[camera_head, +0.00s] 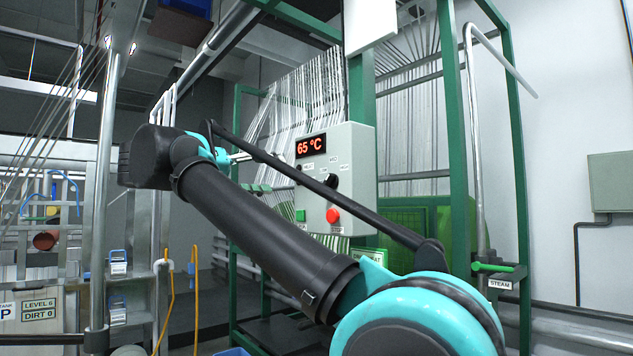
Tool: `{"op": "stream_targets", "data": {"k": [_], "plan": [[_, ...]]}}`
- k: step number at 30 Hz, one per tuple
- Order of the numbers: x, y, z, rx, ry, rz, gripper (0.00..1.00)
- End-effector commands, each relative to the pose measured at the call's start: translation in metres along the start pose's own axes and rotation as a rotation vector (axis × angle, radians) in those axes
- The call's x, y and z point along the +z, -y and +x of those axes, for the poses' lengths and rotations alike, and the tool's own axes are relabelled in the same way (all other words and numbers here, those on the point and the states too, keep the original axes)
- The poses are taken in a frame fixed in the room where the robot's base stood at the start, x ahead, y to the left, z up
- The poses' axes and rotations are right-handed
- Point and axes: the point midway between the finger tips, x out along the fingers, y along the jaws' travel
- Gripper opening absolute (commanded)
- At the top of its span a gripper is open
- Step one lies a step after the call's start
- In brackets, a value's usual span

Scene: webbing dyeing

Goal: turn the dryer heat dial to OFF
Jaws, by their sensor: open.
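The grey control box (361,150) hangs on the green dryer frame near the picture's middle. Its red display (311,146) reads 65 °C. The black heat dial (331,180) sits below the display, with small labels around it. The dial's pointer direction is too small to tell.
A red button (333,215) and a green button (300,215) sit low on the box. A green post (453,130) and a steam pipe (477,150) stand to the right. White webbing (300,95) hangs behind. Metal racks and a tank are at left.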

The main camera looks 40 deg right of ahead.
Motion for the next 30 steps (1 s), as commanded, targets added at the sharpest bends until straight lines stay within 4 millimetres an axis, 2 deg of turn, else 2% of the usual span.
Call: {"op": "stream_targets", "data": {"k": [6,30], "plan": [[0.002,0.000,0.031,0.003,0.004,-0.001,0.60],[0.002,0.000,0.133,0.001,0.004,-0.002,0.60]]}}
